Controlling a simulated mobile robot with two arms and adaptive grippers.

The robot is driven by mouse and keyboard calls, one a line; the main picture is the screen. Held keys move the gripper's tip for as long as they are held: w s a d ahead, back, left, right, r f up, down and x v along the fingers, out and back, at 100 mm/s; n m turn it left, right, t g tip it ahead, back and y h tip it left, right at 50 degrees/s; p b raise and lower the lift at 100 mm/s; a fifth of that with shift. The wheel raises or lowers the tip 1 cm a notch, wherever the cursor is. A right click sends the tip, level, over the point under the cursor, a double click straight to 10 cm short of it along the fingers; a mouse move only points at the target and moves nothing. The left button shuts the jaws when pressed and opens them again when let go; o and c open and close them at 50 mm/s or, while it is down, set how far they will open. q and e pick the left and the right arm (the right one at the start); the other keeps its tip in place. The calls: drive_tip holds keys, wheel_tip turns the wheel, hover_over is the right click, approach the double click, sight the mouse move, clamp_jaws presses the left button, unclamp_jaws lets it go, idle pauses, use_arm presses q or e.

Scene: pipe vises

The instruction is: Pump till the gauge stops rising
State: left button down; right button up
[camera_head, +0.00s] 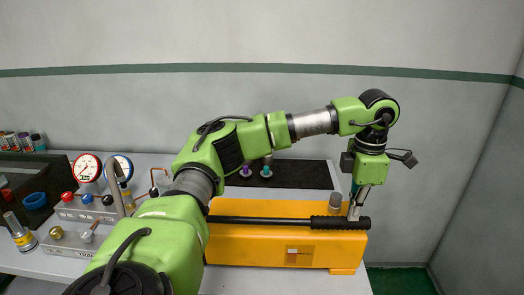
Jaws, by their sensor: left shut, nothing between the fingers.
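A yellow hand pump (265,250) lies on the grey bench, with a long black lever (262,220) running along its top. The lever's ribbed grip (335,223) is at the right end and the lever looks about level. My left gripper (354,216) points down at the right end of the grip. Its fingers are shut with nothing between them; whether they touch the grip I cannot tell. A red-rimmed gauge (87,168) and a blue-rimmed gauge (123,167) stand at the left; their needles are too small to read. My right gripper is out of view.
My left arm crosses the middle and hides part of the bench and pump. Grey valve blocks (72,243) with fittings and a blue ring (35,200) are at the left. A dark mat (300,175) with small fittings lies behind the pump. Free space lies to the right.

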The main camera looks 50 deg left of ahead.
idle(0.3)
use_arm(q)
drive_tip(key=r+p, duration=0.1)
drive_tip(key=r, duration=0.1)
drive_tip(key=r+p, duration=0.2)
drive_tip(key=r, duration=0.1)
drive_tip(key=r+p, duration=0.2)
drive_tip(key=shift+s+a+r, duration=0.15)
drive_tip(key=shift+s, duration=0.1)
wheel_tip(320, 180, up, 8)
drive_tip(key=s+a+p, duration=0.1)
drive_tip(key=p, duration=0.4)
drive_tip(key=shift+s+a, duration=0.25)
drive_tip(key=shift+s, duration=0.1)
drive_tip(key=shift+f, duration=0.25)
